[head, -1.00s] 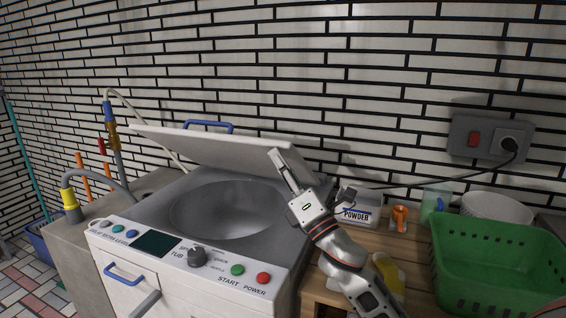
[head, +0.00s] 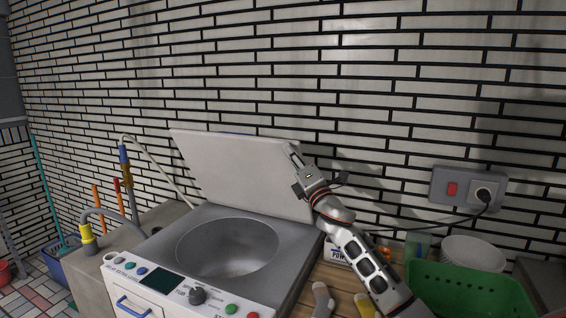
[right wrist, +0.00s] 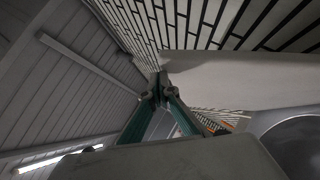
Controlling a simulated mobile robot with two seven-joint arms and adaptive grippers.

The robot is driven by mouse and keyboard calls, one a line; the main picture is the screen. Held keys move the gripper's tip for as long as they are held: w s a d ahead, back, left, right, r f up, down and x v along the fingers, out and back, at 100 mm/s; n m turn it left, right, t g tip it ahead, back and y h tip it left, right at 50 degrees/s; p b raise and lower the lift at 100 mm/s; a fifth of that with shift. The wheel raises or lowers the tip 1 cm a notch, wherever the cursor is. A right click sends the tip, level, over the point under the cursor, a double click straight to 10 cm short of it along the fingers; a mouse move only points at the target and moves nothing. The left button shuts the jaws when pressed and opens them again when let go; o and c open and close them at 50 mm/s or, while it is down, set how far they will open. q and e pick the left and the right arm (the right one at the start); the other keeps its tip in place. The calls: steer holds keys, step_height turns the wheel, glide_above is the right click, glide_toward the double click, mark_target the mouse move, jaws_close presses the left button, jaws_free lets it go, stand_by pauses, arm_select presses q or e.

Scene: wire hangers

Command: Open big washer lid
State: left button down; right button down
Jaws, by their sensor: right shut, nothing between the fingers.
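The white washer lid (head: 245,170) stands raised and steeply tilted at the back of the washer. The washer's round tub opening (head: 228,248) is uncovered, with the control panel (head: 190,292) in front of it. My right gripper (head: 292,150) is at the lid's upper right corner, shut and empty; I cannot tell if it touches the lid. In the right wrist view its fingertips (right wrist: 158,88) are together and the pale lid (right wrist: 235,80) lies just right of them. My left gripper is not in view.
A green basket (head: 470,290) and a white bowl (head: 473,253) are on the wooden table at right. A powder box (head: 338,252) is partly behind my right arm. A sink counter with a yellow-ended tap (head: 87,236) is at left. The brick wall is close behind the lid.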

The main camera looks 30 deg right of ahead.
mark_target(298, 146)
steer(key=w+d+r, duration=0.2)
steer(key=shift+d, duration=0.3)
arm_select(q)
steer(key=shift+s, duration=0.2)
arm_select(e)
steer(key=shift+w+d+r, duration=0.15)
steer(key=shift+w+d, duration=0.15)
steer(key=shift+d, duration=0.05)
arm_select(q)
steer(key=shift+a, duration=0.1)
